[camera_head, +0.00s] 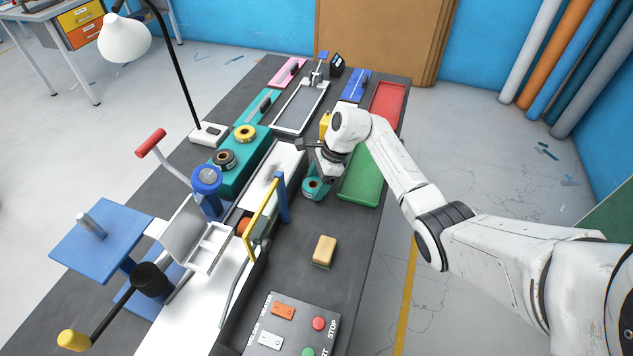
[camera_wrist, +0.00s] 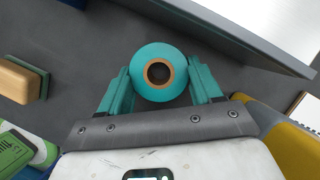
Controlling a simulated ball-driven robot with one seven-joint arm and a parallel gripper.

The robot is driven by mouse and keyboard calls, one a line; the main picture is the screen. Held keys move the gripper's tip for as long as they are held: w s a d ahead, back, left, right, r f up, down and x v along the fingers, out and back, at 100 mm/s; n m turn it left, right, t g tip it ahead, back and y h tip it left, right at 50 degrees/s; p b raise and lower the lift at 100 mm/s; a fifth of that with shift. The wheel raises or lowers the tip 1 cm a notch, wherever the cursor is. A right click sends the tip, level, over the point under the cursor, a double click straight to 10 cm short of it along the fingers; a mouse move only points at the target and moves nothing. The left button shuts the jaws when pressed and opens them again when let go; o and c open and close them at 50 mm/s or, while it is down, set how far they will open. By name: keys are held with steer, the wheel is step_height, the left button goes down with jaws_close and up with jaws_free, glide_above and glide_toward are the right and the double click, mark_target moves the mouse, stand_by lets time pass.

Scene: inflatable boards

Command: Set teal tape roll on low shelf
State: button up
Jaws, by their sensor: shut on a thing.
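My gripper (camera_head: 318,178) is near the middle of the dark table, with its jaws pointing down. In the wrist view, its two teal fingers (camera_wrist: 159,84) are closed on opposite sides of the teal tape roll (camera_wrist: 160,56), whose brown core shows. The same tape roll (camera_head: 314,190) shows under the gripper in the head view, partly hidden by it. I cannot tell whether it touches the table. A long, low teal shelf-like block (camera_head: 232,178) stands left of the gripper. A yellow roll (camera_head: 245,133) and a dark brown roll (camera_head: 224,159) sit on it.
A white conveyor-like strip with a yellow-and-blue frame (camera_head: 262,216) lies between gripper and block. A green tray (camera_head: 358,182) and a red tray (camera_head: 387,102) are at right. A tan sponge-like block (camera_head: 324,250) and a button panel (camera_head: 290,325) are nearer. A lamp (camera_head: 124,40) stands left.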

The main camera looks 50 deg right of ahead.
steer(key=o, duration=1.1)
